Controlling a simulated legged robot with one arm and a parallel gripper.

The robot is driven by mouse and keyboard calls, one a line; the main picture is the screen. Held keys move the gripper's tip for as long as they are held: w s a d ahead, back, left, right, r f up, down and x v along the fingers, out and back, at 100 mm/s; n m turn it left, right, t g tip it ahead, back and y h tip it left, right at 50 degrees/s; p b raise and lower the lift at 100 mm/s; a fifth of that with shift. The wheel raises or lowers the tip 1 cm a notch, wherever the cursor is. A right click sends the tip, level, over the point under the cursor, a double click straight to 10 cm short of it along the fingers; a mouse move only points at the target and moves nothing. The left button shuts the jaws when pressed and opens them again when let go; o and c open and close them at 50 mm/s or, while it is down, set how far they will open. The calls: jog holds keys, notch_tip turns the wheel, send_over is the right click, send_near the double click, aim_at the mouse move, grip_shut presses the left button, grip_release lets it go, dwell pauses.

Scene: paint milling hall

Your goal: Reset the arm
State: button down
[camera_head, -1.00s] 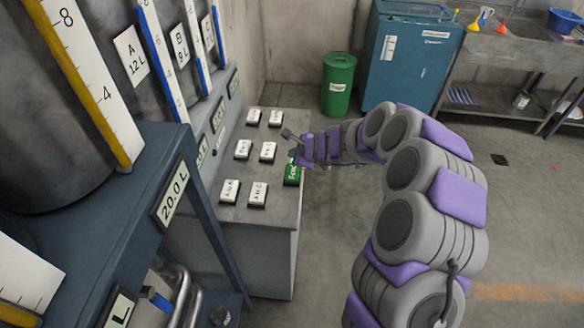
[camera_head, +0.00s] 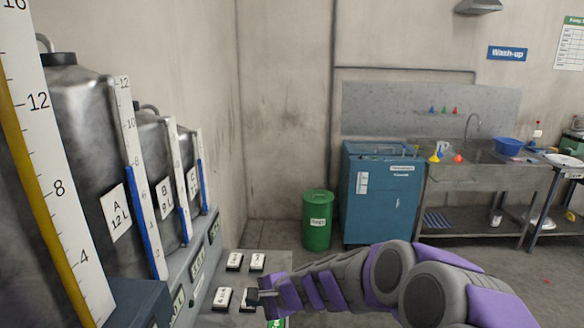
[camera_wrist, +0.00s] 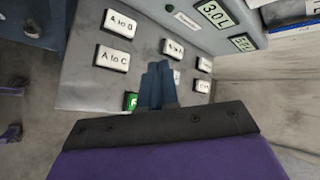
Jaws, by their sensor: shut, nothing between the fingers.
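My arm reaches in from the lower right in the head view. My gripper (camera_head: 256,297) is over the console top (camera_head: 275,262), close to the white labelled buttons. In the wrist view my gripper (camera_wrist: 160,68) has its dark fingers together with nothing between them. Buttons lettered "A to B" (camera_wrist: 117,23) and "A to C" (camera_wrist: 112,58) lie to the left of the fingers. A green button (camera_wrist: 130,101) shows partly beside the fingers; the rest of it is hidden. I cannot tell whether the fingertips touch the console.
Tanks A (camera_head: 92,150) and B (camera_head: 158,170), with level scales, stand along the left. A green bin (camera_head: 317,222) and a blue cabinet (camera_head: 380,195) stand at the back. A sink bench (camera_head: 480,178) is at the right. Open floor lies before the bench.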

jog(key=s+d+r+n+g+h, duration=0.1)
jog(key=s+d+n, duration=0.15)
jog(key=s, duration=0.35)
jog(key=s+d+r+n+g, duration=0.1)
jog(key=s+r+n+g, duration=0.15)
jog(key=s, duration=0.35)
jog(key=s+d+r+n+g+h, duration=0.1)
jog(key=s+d+n, duration=0.15)
jog(key=s, duration=0.35)
jog(key=s+d+f+n+g+h, duration=0.2)
jog(key=s+d+n+h, duration=0.2)
jog(key=s+d, duration=1.3)
jog(key=s+h, duration=0.2)
jog(key=s, duration=0.1)
jog(key=shift+s+h, duration=0.4)
